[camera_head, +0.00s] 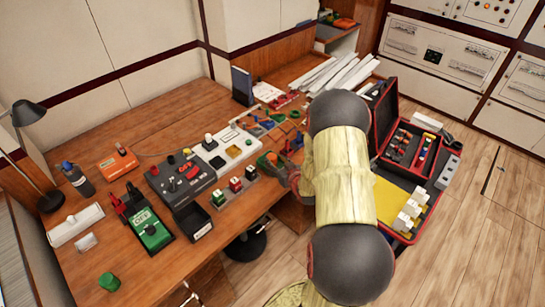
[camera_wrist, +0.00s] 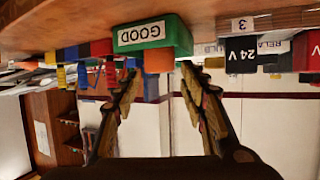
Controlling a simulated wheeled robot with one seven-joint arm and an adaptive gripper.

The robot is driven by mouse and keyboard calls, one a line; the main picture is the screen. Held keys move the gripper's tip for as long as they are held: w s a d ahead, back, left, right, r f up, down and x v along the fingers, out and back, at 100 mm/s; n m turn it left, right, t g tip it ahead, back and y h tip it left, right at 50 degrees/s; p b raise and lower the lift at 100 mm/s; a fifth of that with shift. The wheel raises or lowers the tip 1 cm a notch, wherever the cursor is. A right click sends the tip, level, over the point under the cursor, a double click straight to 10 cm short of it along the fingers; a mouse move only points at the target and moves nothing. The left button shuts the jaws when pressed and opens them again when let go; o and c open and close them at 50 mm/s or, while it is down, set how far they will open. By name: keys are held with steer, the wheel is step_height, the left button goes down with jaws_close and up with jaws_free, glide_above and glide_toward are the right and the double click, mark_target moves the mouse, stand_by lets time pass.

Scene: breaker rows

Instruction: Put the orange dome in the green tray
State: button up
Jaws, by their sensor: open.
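The green tray (camera_wrist: 152,36), labelled GOOD, shows in the wrist view, which looks upside down. A plain orange shape (camera_wrist: 158,62), probably the orange dome, shows past the tray's rim. I cannot tell whether it sits in the tray or behind it. My gripper (camera_wrist: 158,74) is open, with one finger on each side of the orange shape in the picture and no visible grip on it.
A black box marked 24 V (camera_wrist: 243,50) stands beside the tray. The wooden desk holds a green OFF device (camera_head: 150,230), a grey switch panel (camera_head: 180,172) and a white panel (camera_head: 232,145). An open red-edged case (camera_head: 405,145) lies right of my arm.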

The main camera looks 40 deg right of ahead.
steer(key=p+v, duration=0.1)
steer(key=v, duration=0.5)
steer(key=a+r+n+g, duration=0.1)
steer(key=a+r+g, duration=0.1)
steer(key=a+r, duration=0.65)
steer(key=a+r+n+g, duration=0.15)
steer(key=a+r, duration=0.35)
steer(key=r, duration=0.7)
steer(key=s+a+r+g+y, duration=0.2)
steer(key=s+a+r, duration=0.2)
steer(key=s+a, duration=0.6)
steer(key=s+a+r+n+g+y, duration=0.1)
steer(key=s+a+r, duration=0.3)
steer(key=s+a, duration=0.6)
steer(key=shift+s+r+g+y, duration=0.2)
steer(key=shift+g+y, duration=0.15)
steer(key=shift+y, duration=0.25)
